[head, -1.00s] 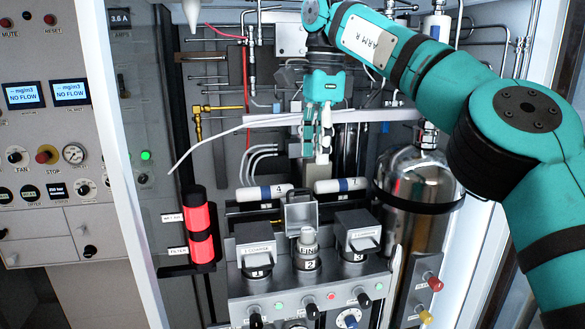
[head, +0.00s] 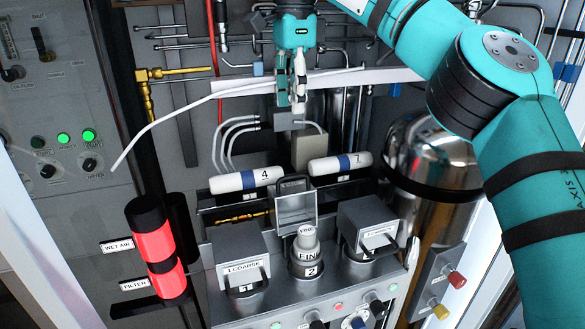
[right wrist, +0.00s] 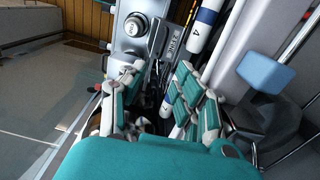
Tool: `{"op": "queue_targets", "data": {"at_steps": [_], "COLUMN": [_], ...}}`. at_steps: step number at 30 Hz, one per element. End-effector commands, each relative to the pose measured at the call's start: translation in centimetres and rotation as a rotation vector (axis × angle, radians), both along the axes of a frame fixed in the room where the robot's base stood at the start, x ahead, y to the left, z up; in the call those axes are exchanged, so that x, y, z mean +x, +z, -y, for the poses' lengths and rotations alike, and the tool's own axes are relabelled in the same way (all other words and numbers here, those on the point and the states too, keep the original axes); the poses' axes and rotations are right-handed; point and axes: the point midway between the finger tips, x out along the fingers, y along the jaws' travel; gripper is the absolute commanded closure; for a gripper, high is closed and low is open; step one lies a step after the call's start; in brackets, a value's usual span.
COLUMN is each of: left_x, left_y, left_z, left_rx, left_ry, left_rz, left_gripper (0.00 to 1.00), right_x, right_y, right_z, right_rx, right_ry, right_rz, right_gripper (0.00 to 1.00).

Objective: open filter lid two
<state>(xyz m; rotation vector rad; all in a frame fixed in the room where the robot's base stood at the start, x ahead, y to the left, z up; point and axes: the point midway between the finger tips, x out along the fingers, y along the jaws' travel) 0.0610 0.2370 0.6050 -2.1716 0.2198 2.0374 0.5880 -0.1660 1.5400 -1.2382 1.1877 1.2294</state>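Filter two (head: 306,268) is the middle housing on the grey panel, marked 2. Its square grey lid (head: 296,208) stands raised behind it, and a pale capped cartridge (head: 305,238) marked FIN shows upright in the uncovered housing. My right gripper (head: 291,98) hangs behind and above the lid, beyond the white cylinders and apart from the lid. In the right wrist view its two fingers (right wrist: 158,100) are spread with nothing held between them. My left gripper is not in view.
Filter one's box lid (head: 238,257) and filter three's box lid (head: 368,225) are down on either side. White cylinders marked 4 (head: 246,180) and 7 (head: 340,165) lie behind. A steel tank (head: 440,150) stands right. A white hose (head: 160,120) arcs left.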

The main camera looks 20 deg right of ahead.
Motion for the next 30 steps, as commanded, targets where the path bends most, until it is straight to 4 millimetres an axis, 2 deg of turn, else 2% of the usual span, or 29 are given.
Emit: {"op": "queue_targets", "data": {"at_steps": [1,4,7,12,16,22,26,30], "left_x": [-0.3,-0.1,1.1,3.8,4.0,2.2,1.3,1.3], "left_y": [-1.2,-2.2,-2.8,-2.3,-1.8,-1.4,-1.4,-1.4], "left_z": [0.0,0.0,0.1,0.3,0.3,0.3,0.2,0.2], "left_rx": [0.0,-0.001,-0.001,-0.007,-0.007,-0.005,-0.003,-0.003], "left_ry": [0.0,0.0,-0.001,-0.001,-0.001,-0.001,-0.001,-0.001], "left_rz": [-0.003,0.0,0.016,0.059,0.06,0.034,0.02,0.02], "left_gripper": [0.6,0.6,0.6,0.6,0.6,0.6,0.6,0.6], "right_x": [0.0,0.0,0.0,0.0,0.0,0.1,0.1,0.1], "right_y": [-2.1,-4.2,-6.4,-9.4,-11.7,-13.8,-14.4,-14.4], "right_z": [0.0,0.0,0.1,0.1,0.1,0.1,0.0,0.0], "right_rx": [0.001,0.002,0.002,0.0,0.0,-0.001,0.0,0.0], "right_ry": [0.004,0.003,0.002,0.0,0.0,-0.002,0.0,-0.001], "right_rz": [-0.007,-0.005,-0.005,-0.004,-0.003,-0.002,-0.001,-0.001], "right_gripper": [0.69,0.69,0.69,0.69,0.69,0.69,0.69,0.69]}}
